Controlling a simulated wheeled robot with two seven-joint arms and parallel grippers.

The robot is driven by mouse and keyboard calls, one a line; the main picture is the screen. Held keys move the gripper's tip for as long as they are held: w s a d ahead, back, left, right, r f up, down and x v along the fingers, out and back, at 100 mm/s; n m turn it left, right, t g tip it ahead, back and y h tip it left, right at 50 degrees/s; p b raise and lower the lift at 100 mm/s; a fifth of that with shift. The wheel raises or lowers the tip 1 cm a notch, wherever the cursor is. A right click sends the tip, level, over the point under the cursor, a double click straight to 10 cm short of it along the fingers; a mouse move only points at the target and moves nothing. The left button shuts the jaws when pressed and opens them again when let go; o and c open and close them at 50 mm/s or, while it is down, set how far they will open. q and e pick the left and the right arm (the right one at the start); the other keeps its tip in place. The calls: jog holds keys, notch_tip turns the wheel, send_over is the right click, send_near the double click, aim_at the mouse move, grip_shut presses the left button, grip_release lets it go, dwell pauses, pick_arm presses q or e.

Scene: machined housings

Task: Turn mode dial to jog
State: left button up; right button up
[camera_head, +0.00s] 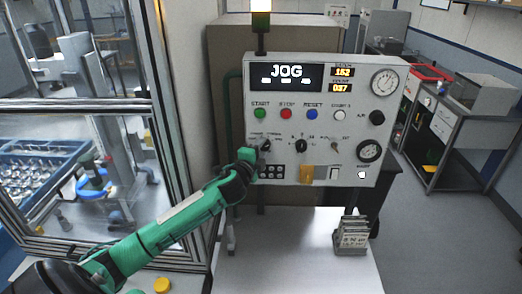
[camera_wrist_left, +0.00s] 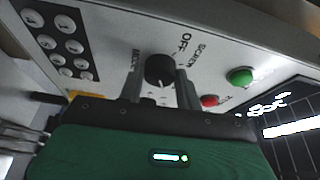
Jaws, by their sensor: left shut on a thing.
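A light grey control panel (camera_head: 375,105) faces me, and its screen (camera_head: 287,76) reads JOG. My left arm reaches in from the left, and its gripper (camera_head: 262,153) is at the left dial in the panel's lower row. In the left wrist view the black dial (camera_wrist_left: 160,69) sits between the two fingers of the left gripper (camera_wrist_left: 160,88), which is shut on it. Lettering around the dial includes OFF. In the head view the gripper mostly hides this dial. My right gripper is not in view.
A centre dial (camera_head: 301,146) and a small selector (camera_head: 336,146) sit right of the gripper. Green (camera_head: 260,113), red (camera_head: 286,114) and blue (camera_head: 312,114) buttons are above. A keypad (camera_head: 273,172) is just below. A stack of grey plates (camera_head: 351,232) stands on the white table (camera_head: 290,250).

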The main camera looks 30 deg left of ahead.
pick_arm(q)
jog(key=shift+m, duration=0.5)
jog(key=shift+r, duration=0.1)
jog(key=o, duration=1)
jog(key=shift+s, duration=0.25)
jog(key=s+b, duration=0.1)
jog(key=s, duration=0.1)
jog(key=s+b, duration=0.1)
jog(key=s, duration=0.1)
jog(key=s+d+b, duration=0.1)
jog(key=s+b, duration=0.1)
jog(key=shift+s, duration=0.4)
